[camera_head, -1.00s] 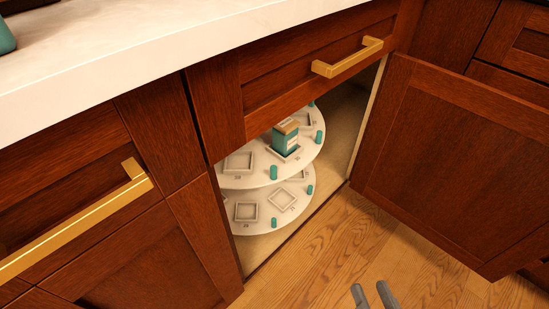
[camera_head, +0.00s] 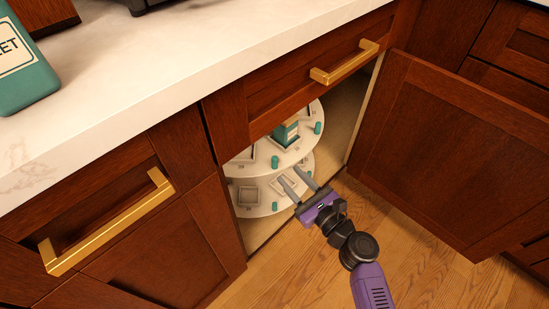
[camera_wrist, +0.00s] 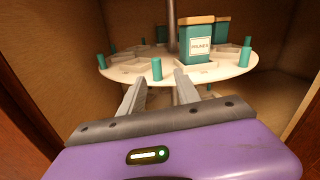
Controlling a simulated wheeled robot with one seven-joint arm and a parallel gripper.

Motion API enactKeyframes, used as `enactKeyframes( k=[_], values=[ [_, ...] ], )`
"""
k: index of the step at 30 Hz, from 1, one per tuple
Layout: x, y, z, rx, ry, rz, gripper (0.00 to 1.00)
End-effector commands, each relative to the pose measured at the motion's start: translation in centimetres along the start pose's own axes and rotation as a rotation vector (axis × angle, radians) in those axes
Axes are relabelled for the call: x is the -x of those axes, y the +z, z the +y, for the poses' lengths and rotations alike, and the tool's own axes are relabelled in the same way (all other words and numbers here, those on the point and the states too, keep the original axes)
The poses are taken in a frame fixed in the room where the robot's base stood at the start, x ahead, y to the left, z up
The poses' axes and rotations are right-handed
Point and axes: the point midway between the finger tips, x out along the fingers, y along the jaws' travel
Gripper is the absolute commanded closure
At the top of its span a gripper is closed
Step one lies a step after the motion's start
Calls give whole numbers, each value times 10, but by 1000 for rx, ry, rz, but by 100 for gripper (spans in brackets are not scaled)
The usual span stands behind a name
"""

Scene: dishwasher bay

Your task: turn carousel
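The carousel is a two-tier white turntable inside the open corner cabinet. Its upper tray (camera_head: 256,172) has teal pegs (camera_head: 274,162), square recesses and a teal box (camera_head: 286,133) with a brown top. Its lower tray (camera_head: 268,207) shows just beneath. In the wrist view the upper tray (camera_wrist: 222,74) surrounds a dark central post (camera_wrist: 172,30), and the teal box (camera_wrist: 197,45) carries a white label. My purple gripper (camera_head: 291,177) is at the cabinet opening, in front of the trays. Its fingers (camera_wrist: 157,85) are apart with nothing between them. Contact with the carousel cannot be told.
The cabinet door (camera_head: 460,150) stands open at the right. A drawer with a gold handle (camera_head: 345,62) is above the opening, and the white countertop (camera_head: 200,60) runs above. A teal container (camera_head: 25,70) stands on the counter. The wooden floor (camera_head: 430,270) is clear.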

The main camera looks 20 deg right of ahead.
Motion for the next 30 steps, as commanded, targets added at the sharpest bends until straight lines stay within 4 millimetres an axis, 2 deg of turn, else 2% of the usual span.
enactKeyframes(
  k=[3,8,15,21,30],
  values=[
    [0,6,4,-94,20,-19,61],
    [-10,6,5,-115,22,-20,61],
    [-47,5,6,-110,22,-19,61],
    [-70,6,5,-110,20,-19,61],
    [-78,7,6,-110,19,-17,61]
  ],
)
